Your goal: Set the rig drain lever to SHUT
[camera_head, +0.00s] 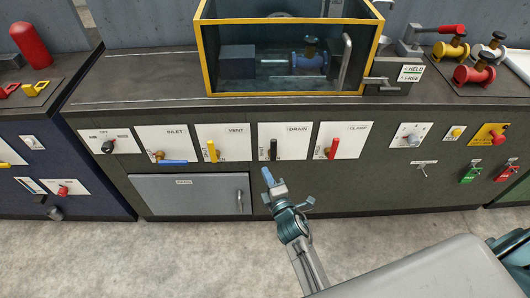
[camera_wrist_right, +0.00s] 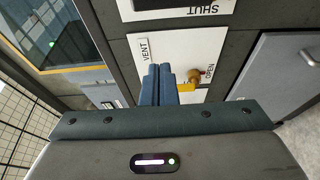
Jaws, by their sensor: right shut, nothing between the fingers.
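The drain lever (camera_head: 273,149) is a black handle standing upright on the white DRAIN plate (camera_head: 293,141) on the front of the dark bench. In the right wrist view, a dark handle (camera_wrist_right: 157,4) shows cut off at the top edge, beside a SHUT label (camera_wrist_right: 202,9). My right gripper (camera_head: 267,176) is below the drain lever, apart from it, with its blue fingers together and empty. In the wrist view its fingers (camera_wrist_right: 158,84) overlap the VENT plate and partly hide the yellow vent lever (camera_wrist_right: 187,86). My left gripper is not in view.
Beside the DRAIN plate are the VENT plate (camera_head: 231,142) on the left and the CLAMP plate (camera_head: 350,139) with a red lever on the right. The INLET plate (camera_head: 182,136) has a blue lever. A grey door (camera_head: 185,194) with a handle lies below. A yellow-framed tank (camera_head: 205,60) stands above.

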